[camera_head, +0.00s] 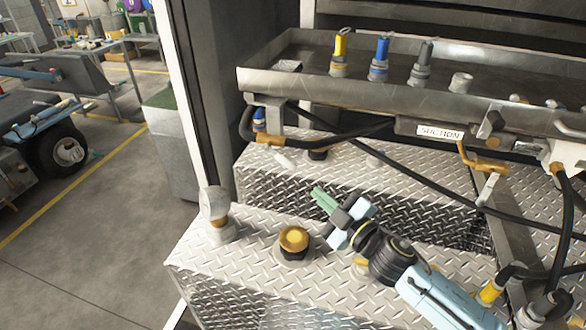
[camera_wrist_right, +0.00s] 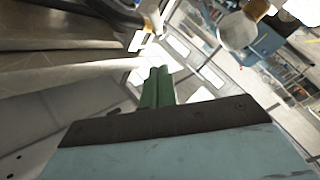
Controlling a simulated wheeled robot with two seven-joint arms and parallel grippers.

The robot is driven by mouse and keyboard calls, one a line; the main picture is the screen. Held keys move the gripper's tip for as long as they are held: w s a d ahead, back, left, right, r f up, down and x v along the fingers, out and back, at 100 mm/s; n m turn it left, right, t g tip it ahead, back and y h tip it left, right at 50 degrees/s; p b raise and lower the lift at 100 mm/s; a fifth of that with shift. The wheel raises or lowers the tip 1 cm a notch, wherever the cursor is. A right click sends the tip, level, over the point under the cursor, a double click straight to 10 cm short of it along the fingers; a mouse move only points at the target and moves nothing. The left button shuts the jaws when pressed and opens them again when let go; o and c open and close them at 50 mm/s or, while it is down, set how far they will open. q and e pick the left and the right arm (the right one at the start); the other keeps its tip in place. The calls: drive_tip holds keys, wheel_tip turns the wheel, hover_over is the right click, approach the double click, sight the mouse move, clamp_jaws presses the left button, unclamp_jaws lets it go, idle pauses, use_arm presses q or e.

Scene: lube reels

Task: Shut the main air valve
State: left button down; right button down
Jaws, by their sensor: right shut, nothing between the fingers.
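My right gripper (camera_head: 322,198) has green fingers shut together with nothing between them. It is above the diamond-plate step, right of a brass-yellow cap (camera_head: 293,240). Its shut fingers also show in the right wrist view (camera_wrist_right: 158,87). I cannot tell for sure which fitting is the main air valve. A brass fitting with a yellow lever (camera_head: 470,155) hangs below the tray beside the SUCTION label (camera_head: 440,133), to the right of the gripper and apart from it. A pale rounded fitting (camera_head: 215,205) with a brass base stands at the step's left corner. My left gripper is not in view.
A metal tray (camera_head: 300,82) holds upright yellow (camera_head: 341,45), blue (camera_head: 381,50) and grey (camera_head: 424,55) nozzles. Black hoses (camera_head: 345,139) run below it. A cabinet post (camera_head: 195,70) stands at the left. Open floor (camera_head: 80,220) lies beyond it.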

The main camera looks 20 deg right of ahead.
approach(283, 161)
wheel_tip(283, 161, up, 2)
drive_tip(key=w+a, duration=0.2)
drive_tip(key=a, duration=0.1)
drive_tip(key=w, duration=0.1)
drive_tip(key=w+d+f, duration=0.1)
drive_tip(key=shift+w+f, duration=0.15)
drive_tip(key=shift+w, duration=0.2)
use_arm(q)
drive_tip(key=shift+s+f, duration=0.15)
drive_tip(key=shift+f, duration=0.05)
use_arm(e)
drive_tip(key=shift+w+d+f, duration=0.1)
drive_tip(key=shift+w+f, duration=0.1)
drive_tip(key=shift+w, duration=0.25)
